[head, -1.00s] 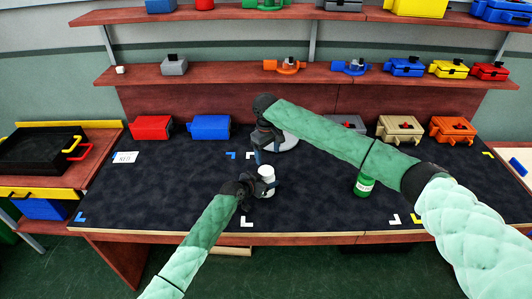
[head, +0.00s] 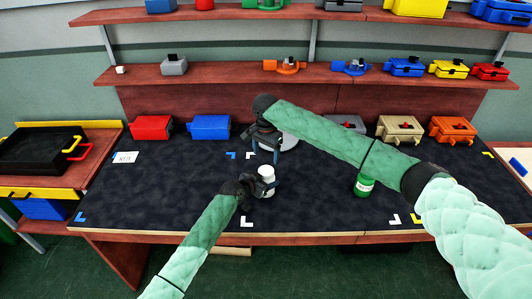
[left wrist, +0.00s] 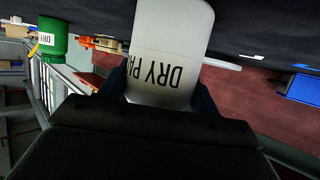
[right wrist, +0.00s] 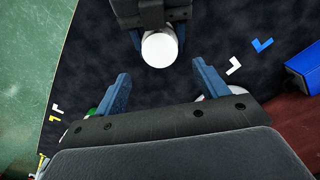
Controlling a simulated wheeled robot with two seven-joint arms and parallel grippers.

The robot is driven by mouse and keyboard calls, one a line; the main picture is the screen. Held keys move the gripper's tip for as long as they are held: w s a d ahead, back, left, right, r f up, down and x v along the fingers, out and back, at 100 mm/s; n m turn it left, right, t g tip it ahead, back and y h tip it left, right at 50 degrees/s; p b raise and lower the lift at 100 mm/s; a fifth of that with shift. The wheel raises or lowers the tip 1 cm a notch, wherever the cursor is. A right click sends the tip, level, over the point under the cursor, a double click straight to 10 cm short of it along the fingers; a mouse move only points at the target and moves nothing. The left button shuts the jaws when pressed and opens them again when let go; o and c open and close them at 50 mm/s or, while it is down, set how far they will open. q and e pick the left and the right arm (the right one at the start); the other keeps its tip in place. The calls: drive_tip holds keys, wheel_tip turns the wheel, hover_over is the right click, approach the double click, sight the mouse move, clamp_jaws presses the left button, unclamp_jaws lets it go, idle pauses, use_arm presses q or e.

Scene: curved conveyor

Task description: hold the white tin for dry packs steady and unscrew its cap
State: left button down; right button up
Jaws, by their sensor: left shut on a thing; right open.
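The white tin (head: 267,173) stands upright near the front middle of the dark mat, its white cap on top. My left gripper (head: 262,187) is shut around its body from the front left. In the left wrist view the tin (left wrist: 170,40) shows black "DRY PA" lettering between the fingers (left wrist: 160,92). My right gripper (head: 265,155) is open and empty, fingers pointing down, above and just behind the tin. In the right wrist view the round white cap (right wrist: 159,48) lies beyond the two spread fingertips (right wrist: 165,78), not between them.
A green tin (head: 364,185) stands to the right on the mat, below my right arm. A pale round disc (head: 288,141) is partly hidden behind the right gripper. Red (head: 151,127) and blue (head: 210,127) boxes line the back left.

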sight(266, 170)
drive_tip(key=shift+f+m, duration=0.1)
drive_tip(key=shift+m, duration=0.7)
drive_tip(key=shift+f, duration=3.9)
drive_tip(key=shift+c, duration=0.2)
drive_tip(key=c, duration=1)
drive_tip(key=shift+o, duration=0.2)
drive_tip(key=n, duration=1)
drive_tip(key=shift+d, duration=0.1)
drive_tip(key=o, duration=1.1)
